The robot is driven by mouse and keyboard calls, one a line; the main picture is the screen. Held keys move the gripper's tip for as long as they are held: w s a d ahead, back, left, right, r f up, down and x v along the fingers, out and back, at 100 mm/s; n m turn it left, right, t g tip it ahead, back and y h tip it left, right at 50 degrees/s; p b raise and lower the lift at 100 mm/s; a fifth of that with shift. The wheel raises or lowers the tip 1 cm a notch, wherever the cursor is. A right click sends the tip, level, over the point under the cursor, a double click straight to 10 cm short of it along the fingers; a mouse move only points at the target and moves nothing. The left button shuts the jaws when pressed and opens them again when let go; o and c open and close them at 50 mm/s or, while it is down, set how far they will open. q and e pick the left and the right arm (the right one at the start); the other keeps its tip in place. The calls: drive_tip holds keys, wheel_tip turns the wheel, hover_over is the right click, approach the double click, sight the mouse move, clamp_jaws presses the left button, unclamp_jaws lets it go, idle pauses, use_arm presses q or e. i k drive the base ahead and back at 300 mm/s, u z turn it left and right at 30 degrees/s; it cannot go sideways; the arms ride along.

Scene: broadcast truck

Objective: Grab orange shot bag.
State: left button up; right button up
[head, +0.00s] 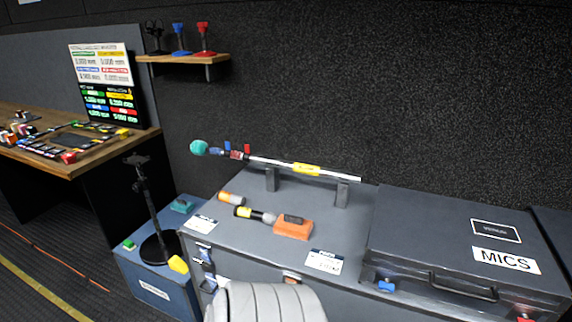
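The orange shot bag (293,229) lies on the grey case top, right of the middle of the head view. It looks like a small orange block with a dark strip on top. A cylinder with black, yellow and grey bands (254,214) lies just left of it, its end close to the bag; I cannot tell whether they touch. Neither of my grippers shows in the head view, and nothing is seen holding the bag.
A boom pole (306,169) rests on two posts behind the bag. An orange-and-white cylinder (231,198) lies further left. A closed MICS case (470,240) stands right. A black stand (152,205) rises at left. Bare case top lies between the bag and the MICS case.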

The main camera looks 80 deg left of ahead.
sight(291, 226)
drive_tip(key=u, duration=0.9)
drive_tip(key=i, duration=0.85)
drive_tip(key=u, duration=0.95)
